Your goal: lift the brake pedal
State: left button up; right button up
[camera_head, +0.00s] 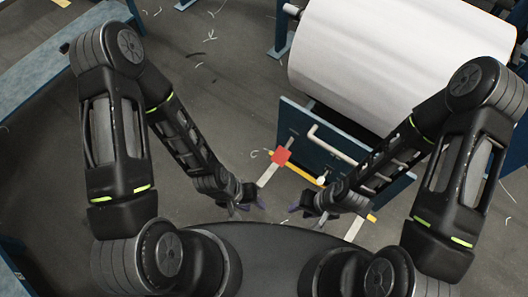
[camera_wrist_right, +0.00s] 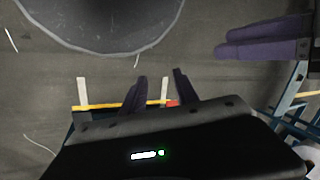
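A red square pad (camera_head: 281,156), which looks like the brake pedal, sits at the left end of a yellow bar (camera_head: 305,172) low in front of the loom's blue panel (camera_head: 310,143). A little of the red also shows behind my fingers in the right wrist view (camera_wrist_right: 172,103). My left gripper (camera_head: 252,205) is open and empty, nearer to me than the pad and slightly left of it. My right gripper (camera_head: 302,211) is open and empty, nearer to me and right of the pad; its two purple fingers show apart in the right wrist view (camera_wrist_right: 160,80). Neither touches the pad.
A large white roll (camera_head: 395,60) fills the back right above the blue panel, which carries a white bent handle (camera_head: 330,145). Pale strips (camera_head: 268,174) lie near the bar. The grey floor (camera_head: 215,90) at the left is open, with thread scraps.

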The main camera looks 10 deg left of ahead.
aim_at(282, 155)
jog(key=i+j+u, duration=0.3)
jog(key=j, duration=0.25)
jog(key=i+j+u, duration=0.25)
jog(key=j, duration=0.3)
jog(key=i+j+u, duration=0.3)
jog(key=i+j, duration=0.3)
jog(key=i, duration=0.2)
jog(key=i+j+z, duration=0.15)
jog(key=i+j, duration=0.15)
jog(key=i, duration=0.2)
jog(key=i+z, duration=0.25)
jog(key=z, duration=0.2)
jog(key=i+z, duration=0.3)
jog(key=z, duration=0.15)
jog(key=i+j+z, duration=0.15)
jog(key=z, duration=0.35)
jog(key=i+z, duration=0.25)
jog(key=z, duration=0.2)
jog(key=i+j+z, duration=0.2)
jog(key=z, duration=0.25)
jog(key=i+j+z, duration=0.2)
jog(key=z, duration=0.25)
jog(key=i+j+z, duration=0.15)
jog(key=z, duration=0.3)
jog(key=j+z, duration=0.45)
jog(key=i+j+z, duration=0.1)
jog(key=j+z, duration=0.6)
jog(key=j, duration=0.2)
jog(key=j+z, duration=0.3)
jog(key=j, duration=0.15)
